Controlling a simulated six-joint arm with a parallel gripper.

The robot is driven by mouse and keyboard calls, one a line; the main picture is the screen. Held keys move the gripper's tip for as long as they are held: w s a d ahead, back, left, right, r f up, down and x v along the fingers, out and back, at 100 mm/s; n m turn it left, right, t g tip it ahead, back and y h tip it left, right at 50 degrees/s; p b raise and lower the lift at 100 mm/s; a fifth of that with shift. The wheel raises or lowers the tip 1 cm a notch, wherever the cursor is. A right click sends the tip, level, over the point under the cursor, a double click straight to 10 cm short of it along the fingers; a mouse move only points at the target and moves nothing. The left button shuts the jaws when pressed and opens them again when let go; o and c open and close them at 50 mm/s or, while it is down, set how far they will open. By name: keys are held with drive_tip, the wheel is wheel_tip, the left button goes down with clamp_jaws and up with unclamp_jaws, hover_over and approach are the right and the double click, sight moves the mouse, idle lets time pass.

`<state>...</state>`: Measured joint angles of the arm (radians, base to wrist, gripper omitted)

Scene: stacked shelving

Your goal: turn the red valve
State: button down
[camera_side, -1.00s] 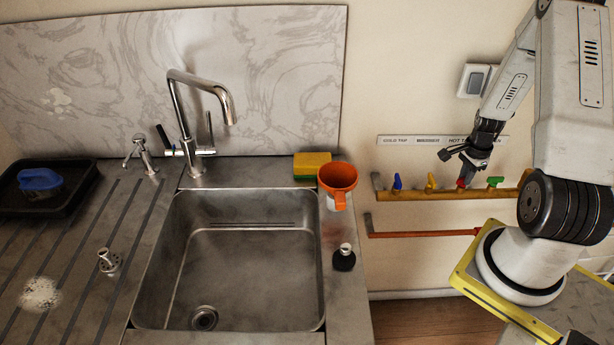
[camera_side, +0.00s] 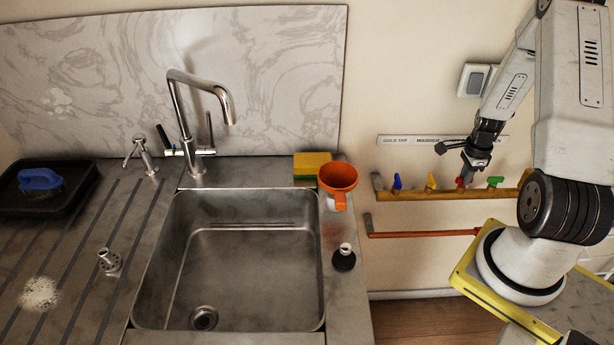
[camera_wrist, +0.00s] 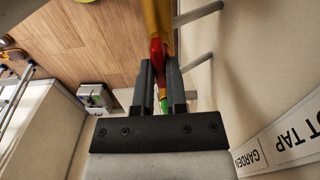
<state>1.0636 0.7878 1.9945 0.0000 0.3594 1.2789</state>
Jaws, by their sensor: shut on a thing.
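The red valve (camera_side: 461,183) sits on a yellow pipe (camera_side: 411,195) along the wall, between a yellow valve and a green valve. In the wrist view the red valve (camera_wrist: 157,55) lies between my two fingers. My gripper (camera_side: 465,180) points down at it from above, and its fingers (camera_wrist: 160,90) are shut on the red handle. The fingers hide part of the handle, so its exact angle is hard to tell.
The blue valve (camera_side: 397,181), yellow valve (camera_side: 431,181) and green valve (camera_side: 495,181) stand on the same pipe. A label strip (camera_side: 410,140) is above. A red-orange pipe (camera_side: 425,234) runs below. The sink (camera_side: 255,260) and orange funnel (camera_side: 338,177) are left.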

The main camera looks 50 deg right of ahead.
drive_tip(key=c, duration=0.8)
unclamp_jaws()
drive_tip(key=shift+r, duration=0.1)
drive_tip(key=shift+r, duration=2.4)
